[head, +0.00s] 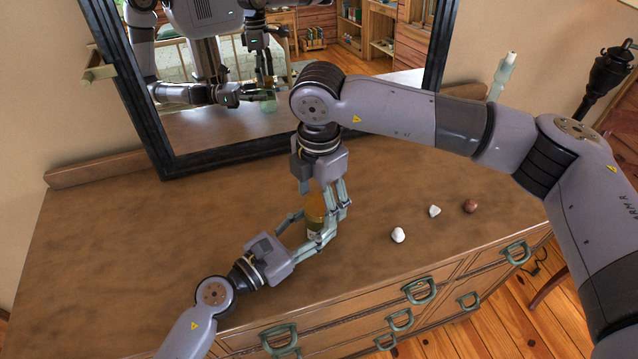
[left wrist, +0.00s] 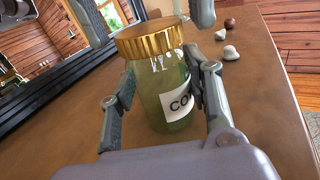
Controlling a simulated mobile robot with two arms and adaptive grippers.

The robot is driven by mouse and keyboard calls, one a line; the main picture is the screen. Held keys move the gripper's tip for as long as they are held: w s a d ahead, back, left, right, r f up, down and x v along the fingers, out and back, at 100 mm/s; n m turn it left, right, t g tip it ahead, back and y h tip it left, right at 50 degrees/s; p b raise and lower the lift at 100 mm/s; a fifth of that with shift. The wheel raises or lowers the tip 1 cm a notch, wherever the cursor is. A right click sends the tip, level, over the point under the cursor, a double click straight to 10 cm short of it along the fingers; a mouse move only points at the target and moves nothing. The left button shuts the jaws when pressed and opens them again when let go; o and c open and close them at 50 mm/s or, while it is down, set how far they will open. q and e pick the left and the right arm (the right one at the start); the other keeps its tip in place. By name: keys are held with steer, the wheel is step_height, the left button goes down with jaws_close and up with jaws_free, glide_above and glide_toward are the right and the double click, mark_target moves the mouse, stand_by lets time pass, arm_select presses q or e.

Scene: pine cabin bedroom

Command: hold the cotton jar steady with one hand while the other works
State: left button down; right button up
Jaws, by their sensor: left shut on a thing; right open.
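The cotton jar (head: 314,222) stands upright on the dresser top, partly hidden by both grippers in the head view. In the left wrist view, the jar (left wrist: 158,85) is greenish glass with a ribbed gold lid (left wrist: 148,40) and a white label reading "CO". My left gripper (head: 310,238) is shut around the jar's body from the front left. My right gripper (head: 326,205) comes down from above with its fingers open around the lid. I cannot tell whether its fingers touch the lid. The lid sits on the jar.
On the wooden dresser (head: 130,235), two white lumps (head: 398,235) (head: 434,211) and a brown ball (head: 470,206) lie right of the jar. A dark-framed mirror (head: 160,120) stands behind and reflects me. A pale bottle (head: 502,76) is at the back right. The dresser's left side is clear.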

steer(key=shift+f, duration=0.3)
steer(key=shift+c, duration=0.6)
